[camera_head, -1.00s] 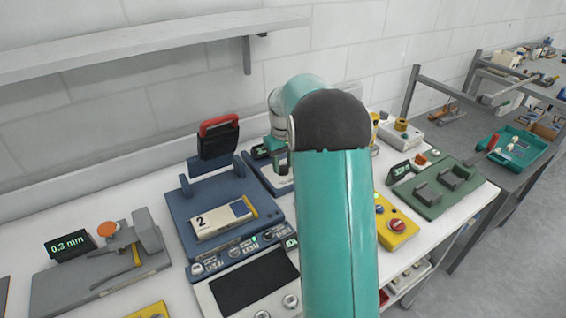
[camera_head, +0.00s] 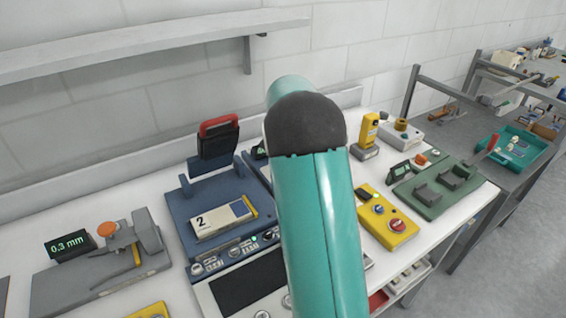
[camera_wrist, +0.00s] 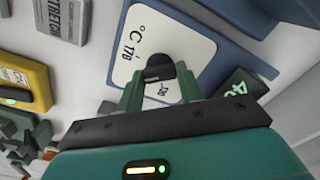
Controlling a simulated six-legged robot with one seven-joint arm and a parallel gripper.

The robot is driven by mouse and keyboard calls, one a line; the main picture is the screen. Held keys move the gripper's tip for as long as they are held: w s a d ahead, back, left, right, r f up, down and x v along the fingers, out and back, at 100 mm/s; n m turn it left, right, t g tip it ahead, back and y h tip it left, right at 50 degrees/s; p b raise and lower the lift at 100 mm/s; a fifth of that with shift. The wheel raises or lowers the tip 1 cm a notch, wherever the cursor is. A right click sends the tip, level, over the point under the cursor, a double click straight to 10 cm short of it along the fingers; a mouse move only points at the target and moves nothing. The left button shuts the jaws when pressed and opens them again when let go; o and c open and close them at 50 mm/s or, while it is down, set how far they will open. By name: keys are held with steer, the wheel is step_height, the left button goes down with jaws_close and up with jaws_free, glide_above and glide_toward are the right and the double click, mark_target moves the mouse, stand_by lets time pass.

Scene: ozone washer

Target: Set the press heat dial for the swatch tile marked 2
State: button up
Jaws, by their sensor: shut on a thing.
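In the wrist view my gripper (camera_wrist: 160,92) is shut on the black heat dial knob (camera_wrist: 159,68). The knob sits on a white dial plate (camera_wrist: 186,36) with a °C scale; 170 is readable, and another number by the fingers is partly covered. A dark display (camera_wrist: 243,88) with green digits is partly cut off by my gripper. In the head view the swatch tile marked 2 (camera_head: 222,219) lies on the blue press (camera_head: 184,207), whose red-handled top (camera_head: 217,146) is raised. My arm hides the dial and my gripper there.
A yellow box with knobs (camera_head: 388,217) and a green fixture (camera_head: 440,185) stand to the right. A grey gauge with a 0.3 mm display (camera_head: 70,246) is at the left. A wall shelf (camera_head: 150,42) runs above the bench.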

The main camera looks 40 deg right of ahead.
steer(key=m, duration=0.3)
steer(key=shift+r+m, duration=0.1)
steer(key=shift+m, duration=2.1)
steer(key=o, duration=1)
step_height(320, 180, up, 14)
steer(key=shift+f, duration=0.15)
